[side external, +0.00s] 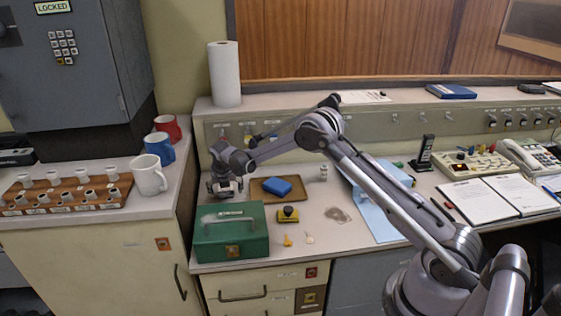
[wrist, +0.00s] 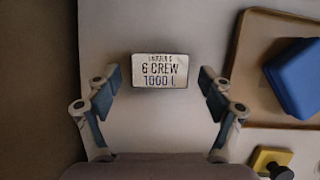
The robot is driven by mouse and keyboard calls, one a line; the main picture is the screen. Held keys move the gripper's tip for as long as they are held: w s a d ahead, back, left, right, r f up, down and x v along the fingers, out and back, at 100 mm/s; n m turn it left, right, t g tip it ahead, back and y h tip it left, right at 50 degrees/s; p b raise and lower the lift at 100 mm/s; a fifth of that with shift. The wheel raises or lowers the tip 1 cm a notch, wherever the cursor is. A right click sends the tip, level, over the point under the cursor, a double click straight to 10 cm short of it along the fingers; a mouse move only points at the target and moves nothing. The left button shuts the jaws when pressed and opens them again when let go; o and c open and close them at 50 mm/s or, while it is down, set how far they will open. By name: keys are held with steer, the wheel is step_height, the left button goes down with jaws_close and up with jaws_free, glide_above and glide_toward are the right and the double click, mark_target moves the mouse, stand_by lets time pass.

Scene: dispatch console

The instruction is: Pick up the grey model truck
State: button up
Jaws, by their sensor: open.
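I cannot make out a grey model truck for certain in either view. In the wrist view, a small rectangular thing with a dark edge and a pale label (wrist: 160,70), its lower lines reading "6 CREW" and "1000 L", lies ahead of my gripper (wrist: 160,88). It sits centred between the fingers, with a gap on each side. My gripper's fingers are spread and hold nothing. In the side external view my gripper (side external: 225,188) is low over the counter, just behind the green box; the labelled thing cannot be told apart there.
A green metal box (side external: 210,240) stands in front of my gripper. A brown tray (side external: 262,196) with a blue block (side external: 278,187) lies to its right. A yellow item with a black knob (side external: 288,214) is nearer the front edge. White, blue and red mugs (side external: 149,177) stand left.

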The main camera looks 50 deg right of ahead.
steer(key=shift+d+f, duration=0.1)
steer(key=shift+f, duration=0.1)
steer(key=c, duration=1.2)
steer(key=shift+c, duration=0.2)
